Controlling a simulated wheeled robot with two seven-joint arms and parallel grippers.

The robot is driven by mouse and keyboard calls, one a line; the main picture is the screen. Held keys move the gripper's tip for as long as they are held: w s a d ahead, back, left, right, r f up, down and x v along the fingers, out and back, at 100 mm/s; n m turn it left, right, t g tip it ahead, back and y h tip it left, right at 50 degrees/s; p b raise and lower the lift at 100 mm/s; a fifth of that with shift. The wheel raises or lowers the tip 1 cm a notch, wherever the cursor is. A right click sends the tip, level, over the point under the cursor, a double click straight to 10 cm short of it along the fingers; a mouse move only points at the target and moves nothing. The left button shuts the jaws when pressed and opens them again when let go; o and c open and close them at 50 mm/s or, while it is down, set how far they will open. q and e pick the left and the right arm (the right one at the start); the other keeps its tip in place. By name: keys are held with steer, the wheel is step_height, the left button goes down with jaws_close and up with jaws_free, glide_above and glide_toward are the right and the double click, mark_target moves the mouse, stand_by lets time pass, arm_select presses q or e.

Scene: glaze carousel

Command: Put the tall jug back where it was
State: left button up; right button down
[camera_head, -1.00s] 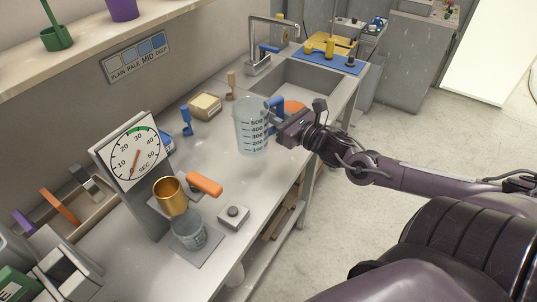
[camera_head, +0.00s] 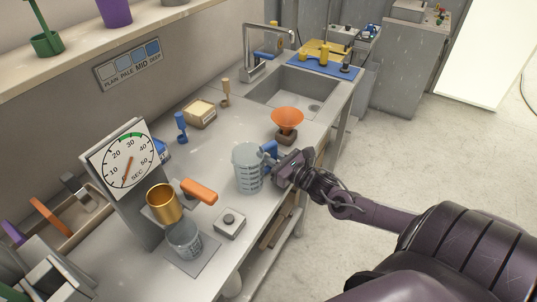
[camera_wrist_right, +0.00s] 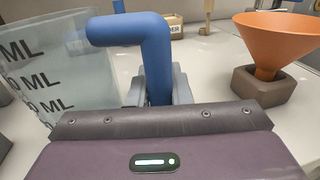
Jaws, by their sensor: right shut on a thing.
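The tall jug (camera_head: 247,170) is clear with printed measuring marks and a blue handle. It is upright at the front part of the counter (camera_head: 208,165). My right gripper (camera_head: 277,163) is shut on its blue handle, from the jug's right side. In the right wrist view the blue handle (camera_wrist_right: 150,50) stands between the fingers, and the jug's wall (camera_wrist_right: 55,65) fills the left. I cannot tell whether the jug's base touches the counter. My left gripper is not in view.
An orange funnel on a brown block (camera_head: 287,122) stands behind the jug, near the sink (camera_head: 300,90). A grey button box (camera_head: 229,223), a smaller beaker (camera_head: 184,240), a gold cup (camera_head: 163,204) and a dial timer (camera_head: 126,165) stand to the left.

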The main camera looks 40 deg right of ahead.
steer(key=c, duration=1.3)
jaws_free()
steer(key=shift+f, duration=0.1)
steer(key=shift+s+d, duration=0.1)
steer(key=shift+s, duration=0.3)
steer(key=s, duration=0.3)
steer(key=s+d, duration=0.1)
steer(key=s, duration=0.3)
steer(key=s+d, duration=0.1)
steer(key=s, duration=0.3)
steer(key=shift+d+p, duration=0.1)
steer(key=shift+p, duration=0.2)
